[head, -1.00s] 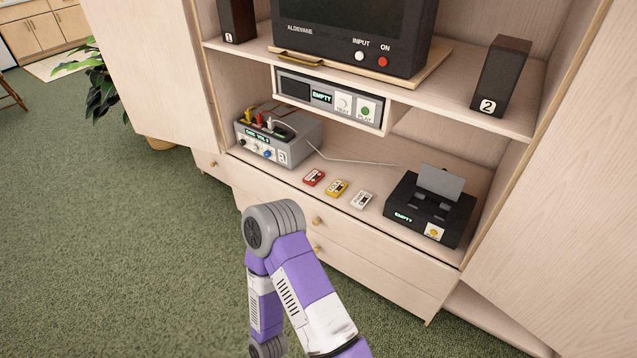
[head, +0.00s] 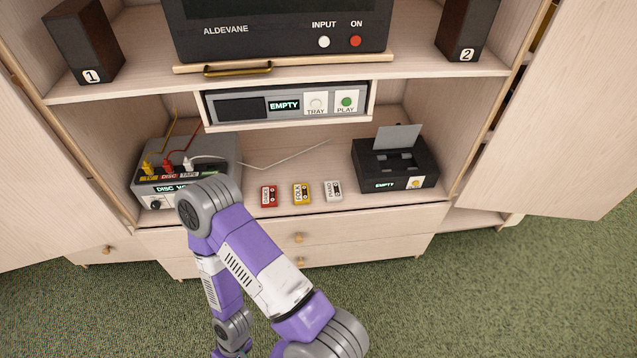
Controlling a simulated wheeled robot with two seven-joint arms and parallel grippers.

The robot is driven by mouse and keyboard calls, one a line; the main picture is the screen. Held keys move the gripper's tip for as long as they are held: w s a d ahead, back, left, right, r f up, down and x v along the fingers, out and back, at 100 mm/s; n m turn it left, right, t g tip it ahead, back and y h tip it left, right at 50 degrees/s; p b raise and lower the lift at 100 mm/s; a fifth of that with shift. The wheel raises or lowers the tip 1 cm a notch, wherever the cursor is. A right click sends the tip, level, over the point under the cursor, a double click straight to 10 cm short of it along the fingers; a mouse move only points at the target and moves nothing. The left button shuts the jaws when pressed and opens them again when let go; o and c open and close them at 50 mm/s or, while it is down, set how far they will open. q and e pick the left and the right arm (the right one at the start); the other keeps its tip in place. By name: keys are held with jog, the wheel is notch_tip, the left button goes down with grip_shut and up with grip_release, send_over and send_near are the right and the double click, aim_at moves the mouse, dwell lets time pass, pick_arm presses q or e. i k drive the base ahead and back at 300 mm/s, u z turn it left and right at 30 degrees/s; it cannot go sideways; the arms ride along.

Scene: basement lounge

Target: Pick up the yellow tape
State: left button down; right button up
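The yellow tape (head: 302,194) is a small cassette with a pale label. It lies on the lower cabinet shelf (head: 262,167) between a red tape (head: 269,197) on its left and a white tape (head: 333,191) on its right, with small gaps between them. Nothing covers it. One of my purple and white arms rises from the bottom of the head view, with a grey joint in front of the shelf, left of the tapes. Neither of my grippers shows in the view.
A grey switch box (head: 218,176) with coloured plugs stands left, partly behind my arm. A black tape deck (head: 396,168) with its lid up stands right. A disc player (head: 287,105) showing EMPTY hangs above the tapes. Cabinet doors stand open. Green carpet (head: 503,300) in front is clear.

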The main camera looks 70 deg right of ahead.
aim_at(301, 196)
jog(key=z, duration=1.1)
jog(key=i, duration=0.9)
jog(key=z, duration=0.95)
